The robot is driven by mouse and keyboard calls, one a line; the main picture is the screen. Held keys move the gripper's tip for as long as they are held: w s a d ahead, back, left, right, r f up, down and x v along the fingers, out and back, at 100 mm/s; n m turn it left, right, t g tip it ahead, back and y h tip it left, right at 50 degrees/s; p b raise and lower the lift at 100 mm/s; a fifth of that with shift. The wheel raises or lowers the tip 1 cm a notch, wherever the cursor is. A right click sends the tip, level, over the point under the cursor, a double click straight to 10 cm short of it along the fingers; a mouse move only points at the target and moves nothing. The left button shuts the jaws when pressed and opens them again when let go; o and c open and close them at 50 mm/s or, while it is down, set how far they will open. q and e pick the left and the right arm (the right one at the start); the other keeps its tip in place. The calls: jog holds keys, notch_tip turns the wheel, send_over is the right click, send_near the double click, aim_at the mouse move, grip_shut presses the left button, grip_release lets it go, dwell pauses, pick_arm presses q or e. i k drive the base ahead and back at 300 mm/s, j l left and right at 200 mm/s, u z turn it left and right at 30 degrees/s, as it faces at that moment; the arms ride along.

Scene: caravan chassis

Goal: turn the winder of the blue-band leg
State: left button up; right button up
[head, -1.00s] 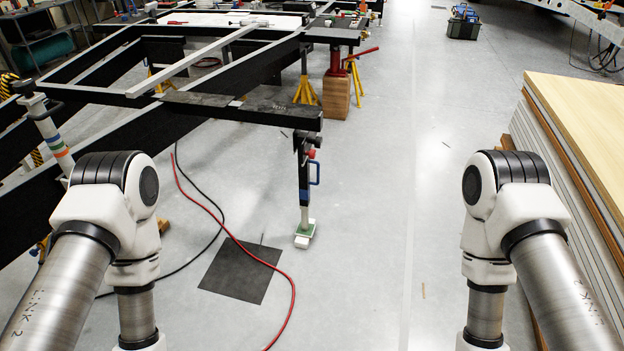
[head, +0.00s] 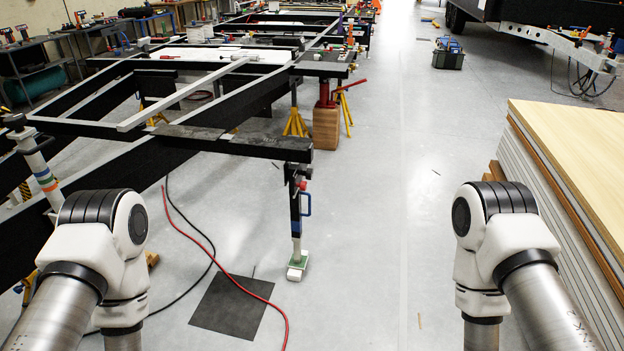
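The blue-band leg (head: 296,215) stands upright under the near right corner of the black chassis frame (head: 235,142). It has a blue band low on its black tube, a blue handle-like winder (head: 307,205) on its right side and a red part near the top. Its foot (head: 297,266) rests on a green and white pad on the floor. My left arm comes in at the lower left and my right arm at the lower right, both well short of the leg. Both grippers are below the picture.
A dark mat (head: 232,305) lies on the floor before the leg, with a red hose (head: 262,280) and a black cable (head: 205,262) across the floor. Stacked panels (head: 580,170) stand at the right. A striped leg (head: 42,172) is at the left. The middle right floor is clear.

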aim_at(308, 174)
jog(key=i+l+u, duration=0.15)
jog(key=i, duration=0.35)
jog(key=i+l+u, duration=0.1)
jog(key=i, duration=0.35)
jog(key=i+l+u, duration=0.15)
jog(key=i, duration=0.35)
jog(key=i+l+u, duration=0.1)
jog(key=i+l, duration=0.2)
jog(key=i, duration=0.15)
jog(key=i+l+u, duration=0.15)
jog(key=i+l, duration=0.15)
jog(key=i, duration=0.15)
